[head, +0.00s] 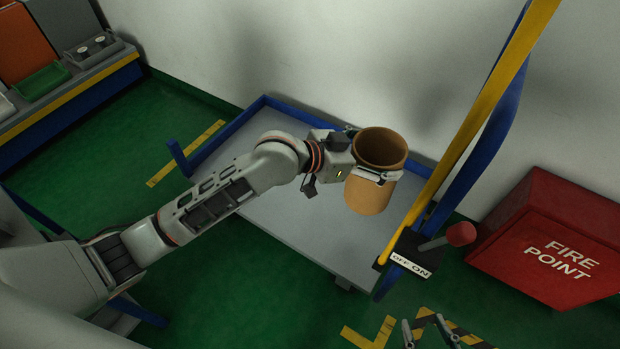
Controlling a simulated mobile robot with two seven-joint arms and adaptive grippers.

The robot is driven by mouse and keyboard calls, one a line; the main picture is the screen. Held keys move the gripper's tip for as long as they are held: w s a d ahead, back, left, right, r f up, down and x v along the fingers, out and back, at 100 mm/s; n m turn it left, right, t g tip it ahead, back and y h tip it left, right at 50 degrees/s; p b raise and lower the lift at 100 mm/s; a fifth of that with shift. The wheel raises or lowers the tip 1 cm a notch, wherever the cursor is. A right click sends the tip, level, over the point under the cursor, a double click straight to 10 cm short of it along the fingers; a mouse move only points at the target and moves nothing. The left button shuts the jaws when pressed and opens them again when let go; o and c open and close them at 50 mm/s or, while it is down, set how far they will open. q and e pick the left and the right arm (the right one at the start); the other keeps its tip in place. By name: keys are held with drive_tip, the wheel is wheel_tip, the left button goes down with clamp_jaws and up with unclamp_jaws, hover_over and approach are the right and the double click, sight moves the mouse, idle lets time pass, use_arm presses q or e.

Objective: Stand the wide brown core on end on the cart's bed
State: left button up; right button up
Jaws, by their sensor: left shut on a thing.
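The wide brown core (367,198) is upright, its open end facing up, over the right part of the cart's grey bed (295,220). My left gripper (372,156) is shut on the core, with one finger across its near side and the other finger mostly hidden behind it. I cannot tell whether the core's lower end touches the bed or hangs above it. My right gripper (424,321) shows only its fingertips at the bottom edge, apart with nothing seen between them, away from the core.
A yellow post and a blue post (487,135) rise right of the core, with an OFF/ON switch box (408,250) and red-knobbed lever. A red FIRE POINT box (553,240) stands farther right. The bed around the core looks bare. A bench (70,95) with trays is at upper left.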

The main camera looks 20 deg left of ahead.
use_arm(q)
drive_tip(key=shift+w+a+f+b, duration=0.2)
drive_tip(key=shift+w+f, duration=0.25)
drive_tip(key=shift+f, duration=0.15)
drive_tip(key=shift+w+a+f+b, duration=0.1)
drive_tip(key=shift+w+a+f, duration=0.1)
drive_tip(key=shift+w+f, duration=0.3)
wheel_tip(320, 180, down, 20)
drive_tip(key=b, duration=0.8)
drive_tip(key=shift+b, duration=0.35)
drive_tip(key=o, duration=1.7)
drive_tip(key=shift+f, duration=0.15)
drive_tip(key=shift+o, duration=0.6)
use_arm(e)
drive_tip(key=a+r+m+t+y, duration=0.1)
drive_tip(key=a+m+y, duration=0.1)
drive_tip(key=a+m, duration=0.3)
drive_tip(key=a, duration=0.3)
drive_tip(key=shift+a+r, duration=0.15)
drive_tip(key=shift+a, duration=0.2)
